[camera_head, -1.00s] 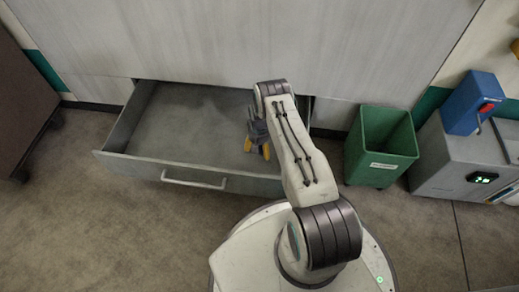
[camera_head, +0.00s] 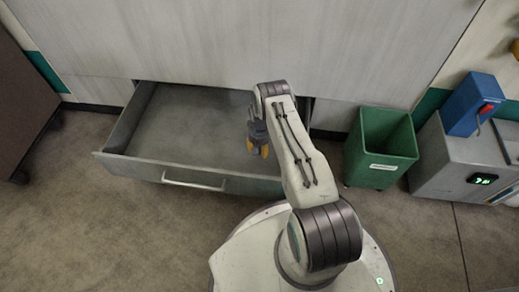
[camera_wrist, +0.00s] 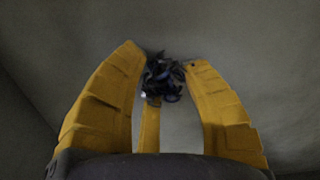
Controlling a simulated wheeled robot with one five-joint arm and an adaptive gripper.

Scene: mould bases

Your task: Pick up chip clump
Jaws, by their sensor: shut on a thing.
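The chip clump (camera_wrist: 163,76) is a small dark tangle of curled bluish-black shavings. In the wrist view it sits between the tips of my yellow gripper fingers. My gripper (camera_wrist: 167,66) is shut on it, with fingers on the left, right and a third behind. In the head view my gripper (camera_head: 258,150) hangs over the right part of the open drawer (camera_head: 225,184). The clump is too small or hidden to make out in the head view.
The drawer stands pulled out from a grey cabinet (camera_head: 230,45), its floor otherwise bare. A green bin (camera_head: 370,165) stands right of my arm. Further right is a grey machine (camera_head: 450,170) with a blue box (camera_head: 470,103) on it. The floor at left front is clear.

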